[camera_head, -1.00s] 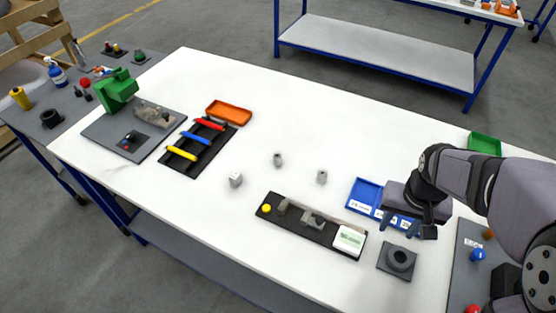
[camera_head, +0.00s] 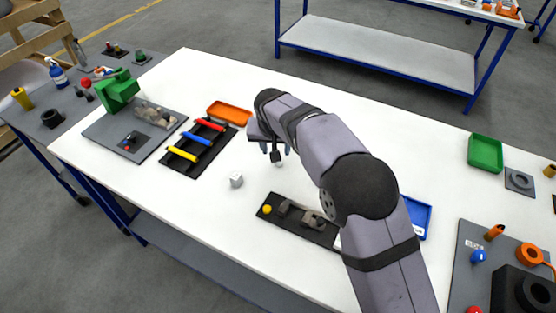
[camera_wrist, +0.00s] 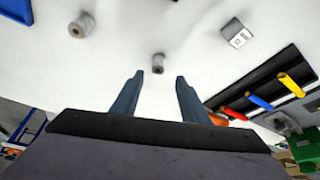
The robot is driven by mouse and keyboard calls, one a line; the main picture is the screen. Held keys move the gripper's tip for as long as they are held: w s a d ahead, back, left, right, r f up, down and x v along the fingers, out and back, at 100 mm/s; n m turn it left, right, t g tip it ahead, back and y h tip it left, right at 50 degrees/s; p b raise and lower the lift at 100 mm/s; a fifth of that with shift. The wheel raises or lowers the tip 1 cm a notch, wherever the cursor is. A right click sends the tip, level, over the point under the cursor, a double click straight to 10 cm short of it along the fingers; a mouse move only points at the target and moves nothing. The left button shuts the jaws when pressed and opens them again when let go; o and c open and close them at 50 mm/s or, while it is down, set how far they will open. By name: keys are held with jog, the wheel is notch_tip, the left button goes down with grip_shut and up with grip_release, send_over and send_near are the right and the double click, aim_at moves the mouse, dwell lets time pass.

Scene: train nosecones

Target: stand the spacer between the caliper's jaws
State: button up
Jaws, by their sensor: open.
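The caliper is a black base (camera_head: 268,221) with a yellow knob and two grey jaws (camera_head: 313,220) standing apart; my arm hides its right end. Two small grey cylinders, which look like spacers, stand on the white table. One cylinder (camera_wrist: 158,63) appears just beyond and between my fingertips in the wrist view; the other (camera_wrist: 82,26) is to its left. A pale block (camera_head: 236,180) sits left of them, also in the wrist view (camera_wrist: 237,33). I cannot tell which is the named spacer. My gripper (camera_head: 272,152) is open and empty, above the table; it also shows in the wrist view (camera_wrist: 158,85).
A black rack (camera_head: 172,160) with red, blue and yellow bars and an orange tray (camera_head: 230,113) lie to the left. A blue tray (camera_head: 420,216) is partly behind my arm. A green tray (camera_head: 485,153) stands at the right. The table behind the cylinders is clear.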

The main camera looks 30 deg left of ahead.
jog(key=shift+d+p+x, duration=0.2)
jog(key=shift+p+x, duration=1.65)
jog(key=shift+x, duration=1.75)
grip_shut()
